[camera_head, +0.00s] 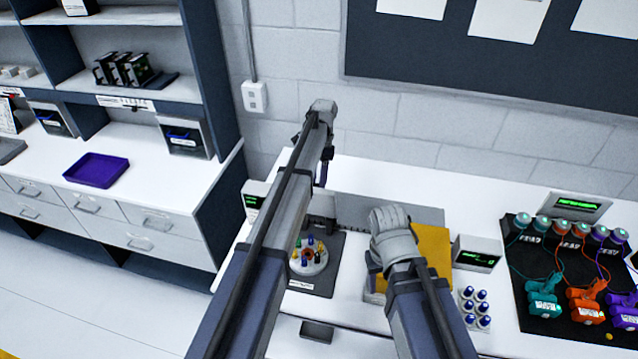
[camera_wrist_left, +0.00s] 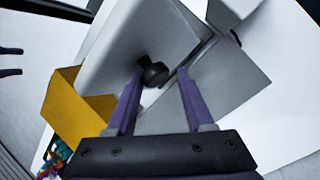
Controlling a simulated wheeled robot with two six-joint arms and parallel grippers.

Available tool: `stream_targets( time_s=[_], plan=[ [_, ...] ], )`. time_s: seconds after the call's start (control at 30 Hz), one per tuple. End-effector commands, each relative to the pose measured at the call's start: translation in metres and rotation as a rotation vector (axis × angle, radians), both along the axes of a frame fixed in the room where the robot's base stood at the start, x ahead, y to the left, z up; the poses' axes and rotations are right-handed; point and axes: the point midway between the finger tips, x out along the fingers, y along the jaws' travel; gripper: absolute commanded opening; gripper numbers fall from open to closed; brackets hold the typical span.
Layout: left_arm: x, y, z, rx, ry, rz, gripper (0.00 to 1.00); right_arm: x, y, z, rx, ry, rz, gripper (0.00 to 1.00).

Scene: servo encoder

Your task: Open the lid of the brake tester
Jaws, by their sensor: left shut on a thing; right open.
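In the left wrist view, a pale grey lid-like plate (camera_wrist_left: 135,40) carries a round black knob (camera_wrist_left: 153,73). Yellow (camera_wrist_left: 75,100) and grey (camera_wrist_left: 205,88) surfaces adjoin the plate; I cannot tell how far the lid is raised. In the head view, my left arm hides most of this tester; a grey panel (camera_head: 350,208) shows behind it. My right gripper (camera_wrist_left: 10,60) is open and empty at the left edge of the wrist view; the head view mostly hides its fingers.
A round fixture with coloured pegs (camera_head: 308,256) stands below my left arm. Blue-topped vials (camera_head: 475,308), a small display box (camera_head: 478,253) and a black mat (camera_head: 540,315) with coloured devices lie right. A purple tray (camera_head: 97,169) is on the left counter.

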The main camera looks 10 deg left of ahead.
Motion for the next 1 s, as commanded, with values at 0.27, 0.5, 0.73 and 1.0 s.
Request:
stream_targets(
  time_s=[0.27, 0.5, 0.73, 1.0],
  plan=[
    [-0.002, 0.0, -0.001, 0.0, 0.001, 0.001, 0.71, 0.0, 0.0, -0.001, 0.0, 0.0, 0.0, 0.5],
    [-0.002, -0.002, -0.001, -0.002, 0.004, 0.0, 0.71, 0.0, 0.0, -0.001, 0.0, 0.0, 0.0, 0.5],
    [0.0, -0.002, 0.005, -0.003, 0.004, -0.001, 0.71, 0.0, 0.0, 0.005, 0.0, 0.0, -0.001, 0.5],
    [0.01, -0.001, 0.032, -0.002, 0.004, 0.0, 0.71, 0.0, 0.0, 0.032, 0.001, 0.0, -0.004, 0.5]
  ],
)
